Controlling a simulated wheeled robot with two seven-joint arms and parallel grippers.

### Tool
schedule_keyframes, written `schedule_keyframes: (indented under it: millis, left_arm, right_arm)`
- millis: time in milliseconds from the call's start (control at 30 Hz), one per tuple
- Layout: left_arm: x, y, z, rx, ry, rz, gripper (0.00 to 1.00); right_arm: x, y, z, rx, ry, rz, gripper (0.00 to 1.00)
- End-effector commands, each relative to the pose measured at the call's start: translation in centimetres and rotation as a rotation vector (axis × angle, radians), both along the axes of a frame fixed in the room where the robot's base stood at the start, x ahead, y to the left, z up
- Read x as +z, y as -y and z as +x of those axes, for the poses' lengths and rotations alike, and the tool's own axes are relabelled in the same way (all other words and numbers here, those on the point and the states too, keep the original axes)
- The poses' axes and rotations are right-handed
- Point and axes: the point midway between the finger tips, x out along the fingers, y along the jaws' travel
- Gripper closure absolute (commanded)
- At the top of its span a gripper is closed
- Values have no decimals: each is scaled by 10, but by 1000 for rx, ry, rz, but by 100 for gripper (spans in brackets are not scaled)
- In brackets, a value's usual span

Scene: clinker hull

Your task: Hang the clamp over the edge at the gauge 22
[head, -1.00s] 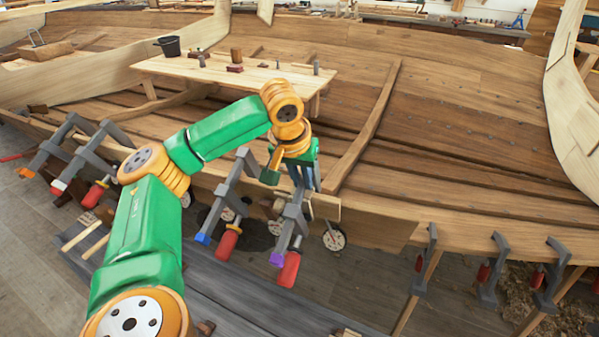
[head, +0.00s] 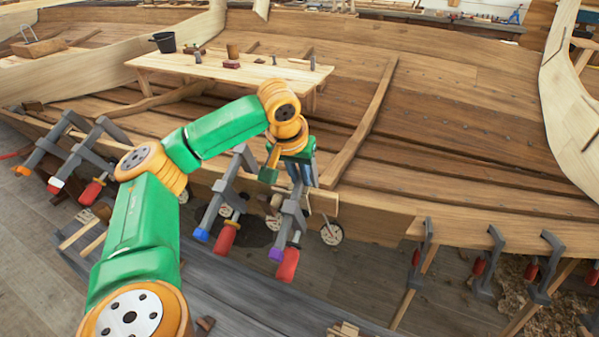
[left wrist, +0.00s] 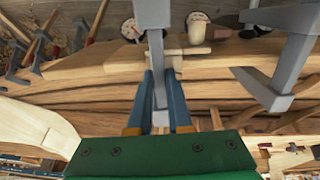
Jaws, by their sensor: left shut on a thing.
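My left gripper (head: 299,176) is shut on a grey clamp (head: 291,212) with a purple tip and a red handle. It holds the clamp at the hull's plank edge (head: 345,205), handle end down. In the left wrist view the fingers (left wrist: 160,100) close on the clamp's grey bar (left wrist: 157,70). I cannot tell whether the clamp is hooked over the edge or touches it. A round gauge (head: 331,234) hangs just right of the clamp; two gauges show in the left wrist view, one of them here (left wrist: 131,29). Their numbers are not legible. My right gripper is not in view.
A blue-tipped clamp (head: 226,200) hangs close to the left. More clamps hang at the far left (head: 85,160) and along the right edge (head: 487,262). The plank edge between the gauge and the right-hand clamps is clear. A wooden bench (head: 290,74) stands behind.

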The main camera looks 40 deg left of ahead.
Motion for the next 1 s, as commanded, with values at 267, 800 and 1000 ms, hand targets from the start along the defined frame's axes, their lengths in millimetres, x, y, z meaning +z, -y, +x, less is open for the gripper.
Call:
schedule_keyframes:
  millis: [267,800,1000]
  left_arm:
    - [0,0,1,1,5,0,100]
    - [-2,1,-1,1,3,0,59]
    - [-2,1,-2,0,1,0,48]
  right_arm:
    - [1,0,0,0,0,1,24]
    - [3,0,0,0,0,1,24]
    - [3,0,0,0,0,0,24]
